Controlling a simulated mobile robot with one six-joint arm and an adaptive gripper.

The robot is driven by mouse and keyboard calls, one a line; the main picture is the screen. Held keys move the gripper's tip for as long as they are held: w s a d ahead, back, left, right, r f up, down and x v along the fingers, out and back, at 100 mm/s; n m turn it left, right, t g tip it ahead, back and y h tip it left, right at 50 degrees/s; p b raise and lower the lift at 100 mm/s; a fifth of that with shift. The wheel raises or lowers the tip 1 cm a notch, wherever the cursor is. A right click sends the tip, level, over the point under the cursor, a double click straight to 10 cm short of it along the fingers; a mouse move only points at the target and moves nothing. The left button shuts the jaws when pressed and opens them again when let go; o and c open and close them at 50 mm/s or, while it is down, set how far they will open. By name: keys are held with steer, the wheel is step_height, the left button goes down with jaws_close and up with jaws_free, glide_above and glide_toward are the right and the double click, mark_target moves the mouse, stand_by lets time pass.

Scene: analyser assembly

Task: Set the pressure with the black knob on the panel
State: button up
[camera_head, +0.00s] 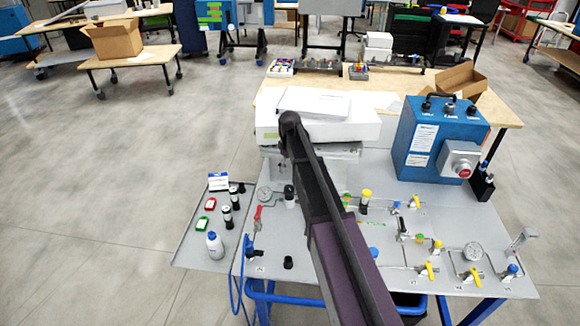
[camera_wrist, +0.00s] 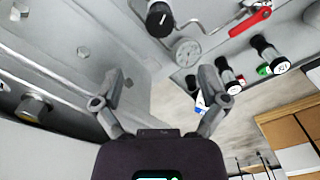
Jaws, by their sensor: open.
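A black knob (camera_head: 289,192) on a silver body stands at the upper left of the grey panel (camera_head: 290,233). In the wrist view the black knob (camera_wrist: 160,19) is at the top edge, beyond my fingertips. A round pressure gauge (camera_head: 265,194) sits beside it; the gauge (camera_wrist: 187,51) also shows in the wrist view. My gripper (camera_wrist: 161,85) is open and empty, with its fingers spread and apart from the knob. In the head view my arm crosses the panel and hides part of it, and the fingers are not clearly visible.
A red lever (camera_head: 257,213) is left of the knob. A side tray (camera_head: 190,243) holds a bottle (camera_head: 215,245) and small parts. Yellow valves (camera_head: 427,270) and a second gauge (camera_head: 473,251) are at the right. A blue box (camera_head: 435,140) stands behind.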

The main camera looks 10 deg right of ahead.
steer(key=s+f+m+b, duration=0.3)
steer(key=s+f+b, duration=0.2)
steer(key=s, duration=1)
steer(key=s+d+f+m+b, duration=0.1)
steer(key=s+f+m+b, duration=0.2)
steer(key=s, duration=1.2)
step_height(320, 180, down, 2)
steer(key=b, duration=0.3)
steer(key=shift+f+m, duration=0.15)
steer(key=shift+m, duration=0.25)
steer(key=shift+s+d, duration=0.1)
steer(key=shift+s, duration=0.05)
